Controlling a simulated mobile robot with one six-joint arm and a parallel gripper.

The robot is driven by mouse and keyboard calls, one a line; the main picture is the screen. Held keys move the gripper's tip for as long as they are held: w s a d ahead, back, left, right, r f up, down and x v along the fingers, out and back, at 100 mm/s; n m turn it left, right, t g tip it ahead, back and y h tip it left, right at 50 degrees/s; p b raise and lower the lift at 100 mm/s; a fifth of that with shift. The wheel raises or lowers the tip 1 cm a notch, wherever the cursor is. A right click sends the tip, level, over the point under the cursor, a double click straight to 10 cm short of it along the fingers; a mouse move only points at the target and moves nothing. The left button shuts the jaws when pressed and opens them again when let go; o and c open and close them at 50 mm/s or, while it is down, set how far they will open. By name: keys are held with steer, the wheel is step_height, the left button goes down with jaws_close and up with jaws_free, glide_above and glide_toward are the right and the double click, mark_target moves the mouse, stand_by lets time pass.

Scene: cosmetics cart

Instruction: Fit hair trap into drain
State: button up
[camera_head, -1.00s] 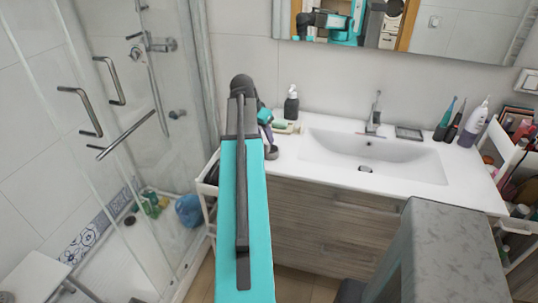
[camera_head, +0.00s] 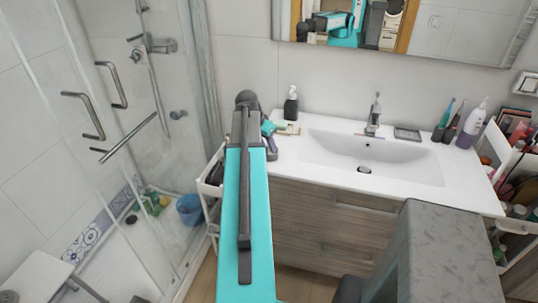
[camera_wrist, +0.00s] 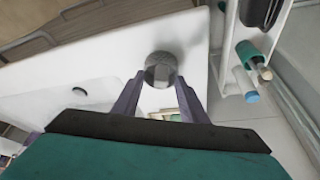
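The hair trap (camera_wrist: 160,69) is a small round grey metal piece on the white counter near its edge in the wrist view. My gripper (camera_wrist: 161,80) has its two purple fingers apart, with the tips just short of the trap, one on each side. Whether they touch it cannot be told. In the head view my gripper (camera_head: 271,150) is at the counter's left end, and the trap cannot be made out there.
The faucet (camera_head: 374,115) stands behind the basin. A dark soap bottle (camera_head: 291,103) stands at the counter's back left. Toothbrushes and a white-purple bottle (camera_head: 472,124) stand at the right. A white cart (camera_head: 209,190) with items is beside the counter's left end. The basin interior is clear.

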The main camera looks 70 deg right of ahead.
steer(key=shift+f, duration=0.15)
steer(key=shift+c, duration=0.4)
jaws_close()
